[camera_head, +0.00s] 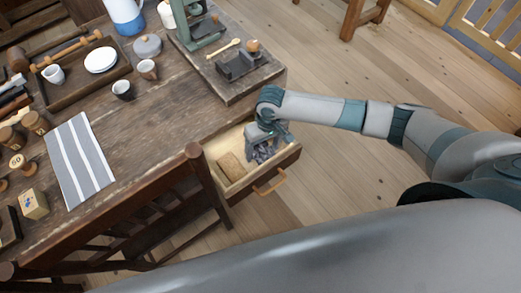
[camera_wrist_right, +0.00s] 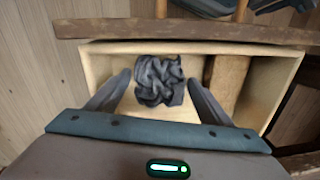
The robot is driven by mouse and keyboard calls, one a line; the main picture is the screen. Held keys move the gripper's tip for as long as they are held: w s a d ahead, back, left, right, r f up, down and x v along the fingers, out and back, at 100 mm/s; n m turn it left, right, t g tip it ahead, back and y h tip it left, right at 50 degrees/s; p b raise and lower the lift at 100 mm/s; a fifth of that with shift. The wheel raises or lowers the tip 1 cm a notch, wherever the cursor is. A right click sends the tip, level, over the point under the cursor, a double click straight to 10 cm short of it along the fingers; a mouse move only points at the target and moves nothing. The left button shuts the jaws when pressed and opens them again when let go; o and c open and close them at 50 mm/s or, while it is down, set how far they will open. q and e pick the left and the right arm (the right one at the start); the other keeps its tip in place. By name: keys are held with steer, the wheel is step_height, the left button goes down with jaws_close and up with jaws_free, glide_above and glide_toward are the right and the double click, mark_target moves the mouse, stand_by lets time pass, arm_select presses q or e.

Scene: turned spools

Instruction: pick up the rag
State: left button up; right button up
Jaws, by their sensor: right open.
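The rag (camera_wrist_right: 160,80) is a crumpled dark grey cloth lying on the floor of the open drawer (camera_wrist_right: 265,92). My right gripper (camera_wrist_right: 160,92) is open above the drawer, with one finger on each side of the rag in the right wrist view. I cannot tell whether the fingers touch it. In the head view the right gripper (camera_head: 262,142) reaches down into the drawer (camera_head: 235,190), and the rag (camera_head: 264,153) shows partly below it. My left gripper is not in view.
A wooden block (camera_head: 231,166) lies in the drawer beside the rag. A chair (camera_head: 200,180) stands close to the drawer's left. The table (camera_head: 180,110) above holds a striped cloth (camera_head: 78,160), a tray (camera_head: 70,98), cups and spools. Open floor lies right of the drawer.

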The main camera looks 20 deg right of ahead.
mark_target(263, 150)
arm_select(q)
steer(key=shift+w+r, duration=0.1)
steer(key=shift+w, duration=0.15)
arm_select(e)
steer(key=c, duration=0.8)
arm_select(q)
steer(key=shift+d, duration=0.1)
arm_select(e)
steer(key=shift+c, duration=0.4)
steer(key=shift+r, duration=0.1)
